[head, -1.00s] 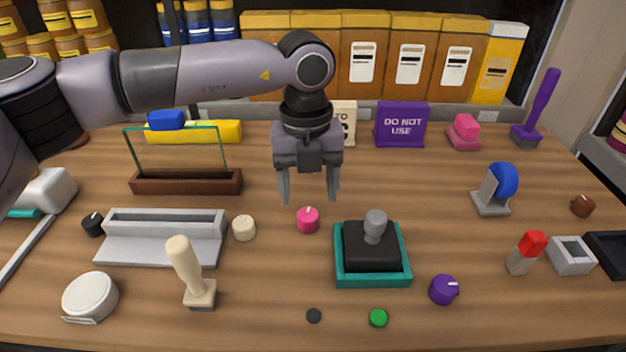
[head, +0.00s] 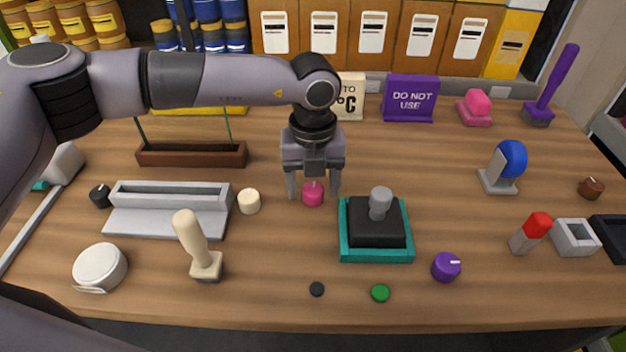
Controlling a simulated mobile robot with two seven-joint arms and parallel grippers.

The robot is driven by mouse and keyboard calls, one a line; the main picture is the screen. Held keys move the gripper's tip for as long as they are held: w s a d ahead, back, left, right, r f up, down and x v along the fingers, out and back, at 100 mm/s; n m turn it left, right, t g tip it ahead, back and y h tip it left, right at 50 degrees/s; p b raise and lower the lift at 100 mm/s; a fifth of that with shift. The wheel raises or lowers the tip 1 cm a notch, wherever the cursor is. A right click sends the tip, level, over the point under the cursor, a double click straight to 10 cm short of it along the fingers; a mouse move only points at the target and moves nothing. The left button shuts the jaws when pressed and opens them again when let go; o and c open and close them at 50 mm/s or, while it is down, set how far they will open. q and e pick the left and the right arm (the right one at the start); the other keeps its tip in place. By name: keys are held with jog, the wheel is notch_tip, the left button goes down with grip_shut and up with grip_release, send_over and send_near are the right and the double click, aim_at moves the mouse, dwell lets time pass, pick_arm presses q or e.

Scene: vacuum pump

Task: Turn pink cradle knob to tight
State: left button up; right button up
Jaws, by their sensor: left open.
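The pink knob (head: 313,195) sits on the wooden table, left of the teal-based black block with a grey handle (head: 377,226). A light mark shows on its top. My left gripper (head: 313,192) points down over the knob, open, with one finger on each side of it. I cannot tell whether the fingers touch the knob. My right gripper is not in view.
A cream knob (head: 249,202) and a grey cradle (head: 170,207) stand to the left. A cream-handled tool (head: 196,247) stands in front of the cradle. A purple knob (head: 446,266) lies front right. A purple "DO NOT USE" sign (head: 410,98) stands behind.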

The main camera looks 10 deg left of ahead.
pick_arm(q)
jog(key=c, duration=1.1)
jog(key=shift+o, duration=0.2)
